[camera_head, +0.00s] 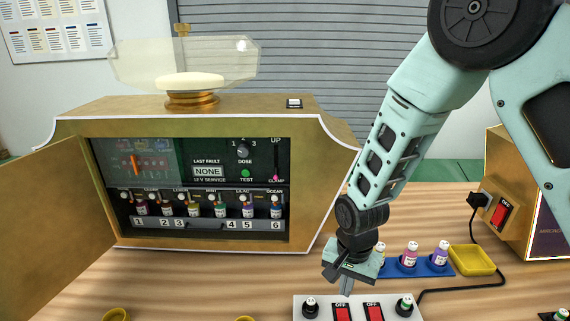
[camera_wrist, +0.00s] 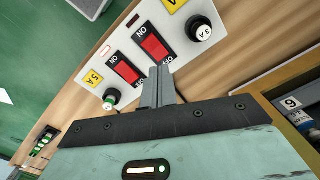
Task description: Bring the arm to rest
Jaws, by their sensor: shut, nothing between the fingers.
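My gripper (camera_head: 346,287) is shut and empty, pointing down just above a white switch panel (camera_head: 327,309) at the front of the table. In the wrist view, my gripper (camera_wrist: 158,85) shows its two fingers pressed together beside the red rocker switches. Whether the fingertips touch the panel I cannot tell. My arm reaches down from the upper right in the head view.
The gold vending machine (camera_head: 80,122) stands at left with its door (camera_head: 50,225) open, showing several small bottles and a control panel. A blue tray (camera_head: 433,268) of bottles and a yellow dish (camera_head: 472,260) lie right of my gripper. A gold box (camera_head: 522,217) with a red switch stands far right.

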